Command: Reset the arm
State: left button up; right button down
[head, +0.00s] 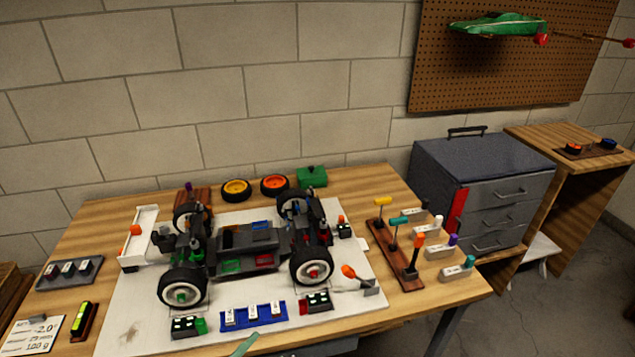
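Neither of my grippers shows in the head view. A dark RC car chassis (250,246) with black tyres and white-rimmed wheels stands on a white mat (130,310) on the wooden workbench (95,225). A pale green piece (243,345) shows at the bottom edge, cut off by the frame; I cannot tell what it is. An orange-tipped tool (349,272) sits at the mat's right side by a small grey block.
A wooden rack (383,245) of coloured-handled drivers stands at the bench's right, beside several labelled blocks. A grey drawer cabinet (497,190) stands behind them. Two loose wheels (274,185) lie at the back. A green car body (500,25) hangs at the pegboard.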

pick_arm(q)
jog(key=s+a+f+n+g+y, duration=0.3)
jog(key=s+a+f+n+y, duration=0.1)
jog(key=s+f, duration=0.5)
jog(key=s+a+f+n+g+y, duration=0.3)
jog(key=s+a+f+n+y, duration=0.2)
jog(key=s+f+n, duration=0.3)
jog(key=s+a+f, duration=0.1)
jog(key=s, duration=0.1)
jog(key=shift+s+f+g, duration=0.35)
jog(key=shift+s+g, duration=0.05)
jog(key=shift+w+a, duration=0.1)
